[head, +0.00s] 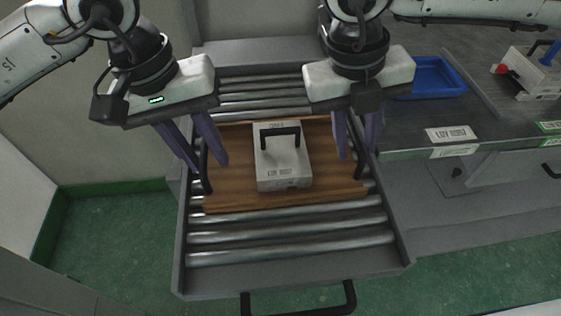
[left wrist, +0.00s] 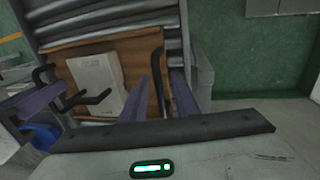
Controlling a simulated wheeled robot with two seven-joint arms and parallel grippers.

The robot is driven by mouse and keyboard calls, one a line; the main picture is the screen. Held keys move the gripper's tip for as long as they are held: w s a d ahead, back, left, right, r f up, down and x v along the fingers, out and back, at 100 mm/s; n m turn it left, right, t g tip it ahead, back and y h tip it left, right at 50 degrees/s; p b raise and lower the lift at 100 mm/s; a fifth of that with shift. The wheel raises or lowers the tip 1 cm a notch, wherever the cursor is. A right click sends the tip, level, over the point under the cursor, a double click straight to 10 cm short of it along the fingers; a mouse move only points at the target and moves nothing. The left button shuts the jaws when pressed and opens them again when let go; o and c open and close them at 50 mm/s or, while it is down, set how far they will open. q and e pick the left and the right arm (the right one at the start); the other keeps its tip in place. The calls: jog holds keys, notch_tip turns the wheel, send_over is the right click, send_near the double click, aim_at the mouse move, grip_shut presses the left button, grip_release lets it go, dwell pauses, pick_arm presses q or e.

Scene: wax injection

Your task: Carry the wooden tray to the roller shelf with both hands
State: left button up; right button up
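The wooden tray (head: 230,195) lies flat on the metal rollers of the roller shelf (head: 290,236), with a white box (head: 283,160) on it. The tray has a black handle at each side; the left one (head: 206,172) stands by the fingers of my left gripper (head: 205,166). These fingers are apart, pointing down. In the left wrist view the handle (left wrist: 157,65) shows between or just beside them; contact is unclear. My right gripper (head: 356,156) also has its fingers apart, on either side of the right handle (head: 355,143). Neither gripper is visibly closed on a handle.
The shelf has raised grey side rails and a black bar (head: 300,312) at its near end. A dark worktop at right holds a blue bin (head: 436,77) and a device with a red knob (head: 532,72). Green floor (head: 110,235) is clear at left.

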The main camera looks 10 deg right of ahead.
pick_arm(q)
notch_tip(320, 180, up, 12)
jog(key=a, duration=0.2)
jog(key=shift+a, duration=0.15)
pick_arm(e)
notch_tip(320, 180, up, 12)
jog(key=a, duration=0.2)
jog(key=shift+a, duration=0.2)
pick_arm(q)
jog(key=shift+f, duration=0.1)
pick_arm(e)
jog(key=shift+f, duration=0.1)
dwell(0.3)
